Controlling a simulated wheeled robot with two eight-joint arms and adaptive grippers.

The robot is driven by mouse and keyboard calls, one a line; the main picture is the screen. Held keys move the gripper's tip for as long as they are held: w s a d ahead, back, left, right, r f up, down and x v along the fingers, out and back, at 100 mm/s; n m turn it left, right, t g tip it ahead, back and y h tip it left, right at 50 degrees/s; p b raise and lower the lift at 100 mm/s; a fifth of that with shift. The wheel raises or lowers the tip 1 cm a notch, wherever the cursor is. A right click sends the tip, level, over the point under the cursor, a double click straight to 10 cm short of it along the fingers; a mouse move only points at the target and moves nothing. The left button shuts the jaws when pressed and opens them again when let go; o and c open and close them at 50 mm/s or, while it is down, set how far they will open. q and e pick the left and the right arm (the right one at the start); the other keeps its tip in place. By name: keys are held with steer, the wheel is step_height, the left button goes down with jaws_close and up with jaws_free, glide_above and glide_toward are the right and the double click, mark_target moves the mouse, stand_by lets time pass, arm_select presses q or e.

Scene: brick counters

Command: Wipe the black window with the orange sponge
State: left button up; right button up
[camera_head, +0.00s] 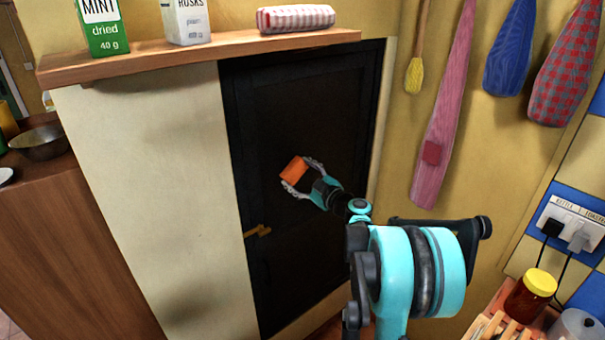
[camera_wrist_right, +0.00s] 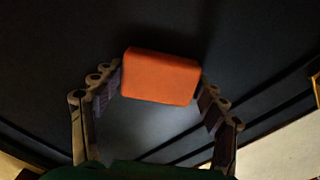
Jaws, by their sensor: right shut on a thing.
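The black window (camera_head: 300,110) is a dark framed panel in the middle of the head view, with a small brass handle (camera_head: 257,231) at its lower left. My right gripper (camera_head: 293,172) is shut on the orange sponge (camera_head: 294,169) and holds it in front of the middle of the window. In the right wrist view the sponge (camera_wrist_right: 160,77) sits between the two fingers, with the dark panel (camera_wrist_right: 250,50) behind it. I cannot tell whether the sponge touches the panel. My left gripper is not in view.
A wooden shelf (camera_head: 210,52) with a green mint box (camera_head: 103,28), a rusks box (camera_head: 186,20) and a striped bundle (camera_head: 296,18) is above the window. Cloths (camera_head: 445,110) hang on the right wall. A yellow-lidded jar (camera_head: 531,296) stands at lower right. A bowl (camera_head: 40,140) is at left.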

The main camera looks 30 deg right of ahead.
mark_target(273, 177)
steer(key=shift+s+a, duration=0.15)
steer(key=shift+a, duration=1.6)
steer(key=shift+s+a, duration=0.1)
steer(key=shift+a, duration=1.65)
steer(key=shift+s+d, duration=0.15)
steer(key=shift+s, duration=1.35)
steer(key=shift+s+d, duration=0.1)
steer(key=shift+s, duration=1.35)
steer(key=s, duration=0.3)
steer(key=shift+d, duration=0.15)
